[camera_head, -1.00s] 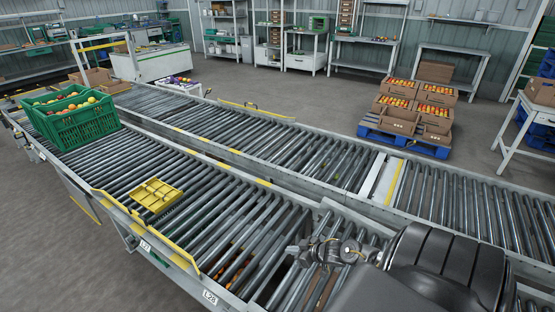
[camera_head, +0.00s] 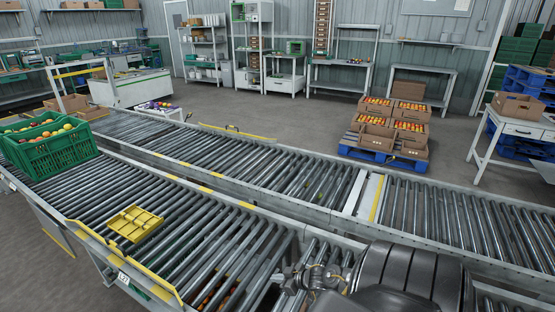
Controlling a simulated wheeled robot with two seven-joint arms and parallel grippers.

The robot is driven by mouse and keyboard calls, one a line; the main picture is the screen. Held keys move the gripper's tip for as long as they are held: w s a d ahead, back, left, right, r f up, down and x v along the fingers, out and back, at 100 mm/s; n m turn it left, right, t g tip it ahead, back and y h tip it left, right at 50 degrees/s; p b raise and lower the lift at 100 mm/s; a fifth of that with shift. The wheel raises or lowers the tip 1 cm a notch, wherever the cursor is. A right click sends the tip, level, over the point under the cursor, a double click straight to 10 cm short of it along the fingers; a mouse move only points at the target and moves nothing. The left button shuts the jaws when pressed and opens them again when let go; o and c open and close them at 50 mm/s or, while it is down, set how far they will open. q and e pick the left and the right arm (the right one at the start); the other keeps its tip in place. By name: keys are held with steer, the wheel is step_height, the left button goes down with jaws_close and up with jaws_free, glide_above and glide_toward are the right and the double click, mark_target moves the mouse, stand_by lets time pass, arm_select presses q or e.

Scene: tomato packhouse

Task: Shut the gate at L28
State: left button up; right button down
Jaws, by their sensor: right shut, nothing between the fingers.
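The near roller conveyor (camera_head: 160,205) runs from the left towards the lower right. A plate marked L27 (camera_head: 123,278) shows on its near side. The L28 plate is outside the frame, below the lower edge, and I cannot make out the gate there. A yellow-topped side rail (camera_head: 120,262) runs along the near edge by L27. My right gripper (camera_head: 296,281) is shut and empty, over the conveyor's lower right part. My dark arm hides the rollers behind it. My left gripper is not in view.
A yellow divided tray (camera_head: 135,223) lies on the near rollers. A green crate (camera_head: 50,155) of fruit stands at the left end. A second conveyor (camera_head: 270,160) runs behind. A blue pallet (camera_head: 384,157) holds cartons on the open floor beyond.

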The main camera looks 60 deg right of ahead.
steer(key=s+r+p, duration=0.3)
steer(key=s+r, duration=0.4)
steer(key=r, duration=0.3)
steer(key=shift+d+r+p, duration=0.25)
steer(key=shift+d+p, duration=0.05)
steer(key=shift+d, duration=0.1)
